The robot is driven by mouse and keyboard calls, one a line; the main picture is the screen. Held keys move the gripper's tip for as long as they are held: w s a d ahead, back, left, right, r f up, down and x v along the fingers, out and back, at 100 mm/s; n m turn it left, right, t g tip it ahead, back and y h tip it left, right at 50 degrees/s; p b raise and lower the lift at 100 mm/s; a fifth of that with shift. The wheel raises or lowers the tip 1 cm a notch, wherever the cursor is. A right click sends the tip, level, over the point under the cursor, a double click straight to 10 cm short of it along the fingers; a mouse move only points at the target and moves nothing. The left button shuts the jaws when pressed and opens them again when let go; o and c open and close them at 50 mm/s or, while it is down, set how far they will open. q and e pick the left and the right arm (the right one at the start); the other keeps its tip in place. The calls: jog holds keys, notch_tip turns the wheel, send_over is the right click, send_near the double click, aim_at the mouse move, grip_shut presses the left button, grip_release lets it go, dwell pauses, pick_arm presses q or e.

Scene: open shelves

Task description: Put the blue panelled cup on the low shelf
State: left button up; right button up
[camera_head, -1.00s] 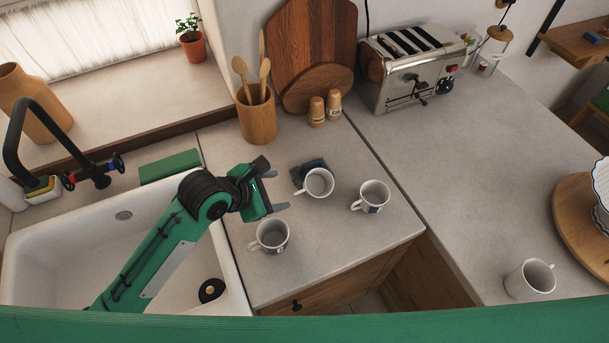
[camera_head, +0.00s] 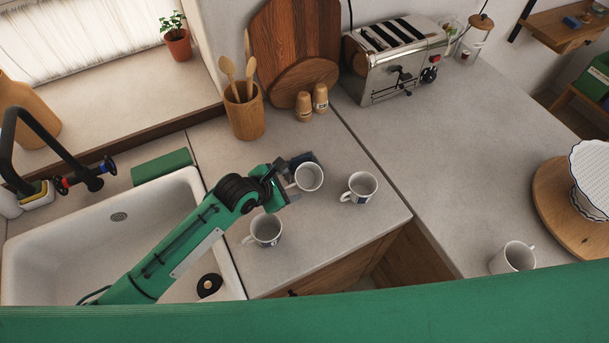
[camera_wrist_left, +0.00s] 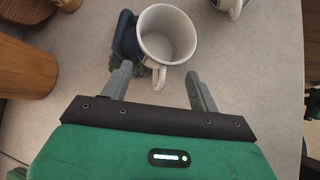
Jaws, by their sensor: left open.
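Three white mugs stand on the counter beside the sink: a middle mug (camera_head: 310,177), a right mug (camera_head: 362,186) with a dark blue patch low on its side, and a front mug (camera_head: 265,230) with a small dark mark. I cannot tell for certain which is the blue panelled cup. My left gripper (camera_head: 290,180) is open at the middle mug. In the left wrist view, that mug (camera_wrist_left: 168,35) is just ahead of the open fingers (camera_wrist_left: 158,76), its handle between them. A dark blue object (camera_wrist_left: 126,40) lies against its far left side. My right gripper is not in view.
A fourth white mug (camera_head: 513,257) stands on the right counter near a round wooden board (camera_head: 548,205). A wooden shelf (camera_head: 560,38) is at the upper right, with a lower one (camera_head: 590,108) below. Utensil pot (camera_head: 246,118), toaster (camera_head: 385,75) and sink (camera_head: 40,245) surround the mugs.

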aim_at(302, 180)
pick_arm(q)
jog(key=shift+p+x, duration=0.3)
jog(key=shift+x, duration=1.15)
jog(key=c, duration=1.3)
